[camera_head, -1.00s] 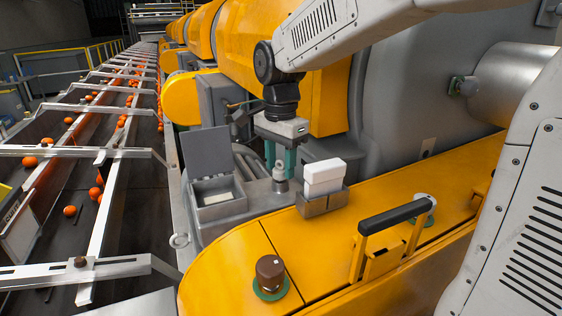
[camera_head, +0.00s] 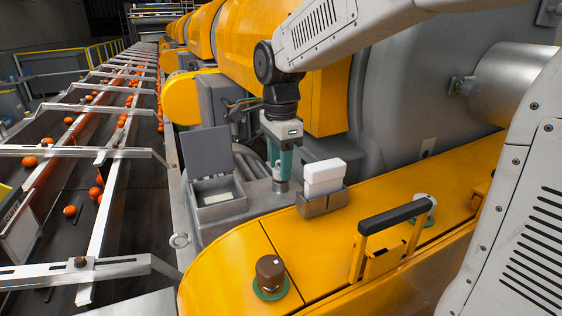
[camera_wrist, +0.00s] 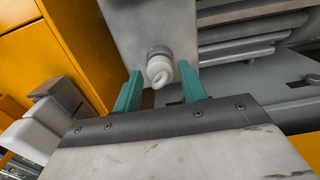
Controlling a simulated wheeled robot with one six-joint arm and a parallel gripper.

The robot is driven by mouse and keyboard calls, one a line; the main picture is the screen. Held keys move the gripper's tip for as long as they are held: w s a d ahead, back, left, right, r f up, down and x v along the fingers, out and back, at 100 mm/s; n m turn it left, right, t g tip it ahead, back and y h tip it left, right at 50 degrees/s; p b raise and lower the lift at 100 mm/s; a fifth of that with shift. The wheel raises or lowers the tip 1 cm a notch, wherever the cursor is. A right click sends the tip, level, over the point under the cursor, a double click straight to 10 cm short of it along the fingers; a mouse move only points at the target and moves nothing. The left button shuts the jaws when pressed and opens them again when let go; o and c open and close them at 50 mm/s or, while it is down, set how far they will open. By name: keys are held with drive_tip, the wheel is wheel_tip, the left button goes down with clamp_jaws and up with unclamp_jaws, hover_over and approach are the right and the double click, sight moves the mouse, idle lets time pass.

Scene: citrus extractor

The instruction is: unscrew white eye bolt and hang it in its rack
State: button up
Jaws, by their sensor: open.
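The white eye bolt (camera_wrist: 159,73) stands on a grey surface in the wrist view, its ring facing the camera above a round grey collar (camera_wrist: 158,51). My gripper (camera_wrist: 162,72) is open, with a teal finger on each side of the bolt and visible gaps to both. In the head view my gripper (camera_head: 281,168) points down over the grey collar (camera_head: 281,186), and its fingers hide the ring. I cannot make out a rack for the bolt.
White blocks (camera_head: 323,172) stand in a grey holder (camera_head: 322,203) right of my gripper. A grey box (camera_head: 218,208) with a raised lid (camera_head: 207,151) is on the left. A black-handled bracket (camera_head: 395,216) and a brown knob (camera_head: 270,271) stand on the yellow cover (camera_head: 225,262).

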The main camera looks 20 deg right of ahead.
drive_tip(key=c, duration=0.5)
drive_tip(key=shift+n, duration=0.9)
drive_tip(key=shift+c, duration=0.2)
drive_tip(key=shift+n, duration=0.8)
drive_tip(key=shift+n, duration=0.9)
drive_tip(key=shift+n, duration=0.4)
drive_tip(key=shift+r, duration=2.25)
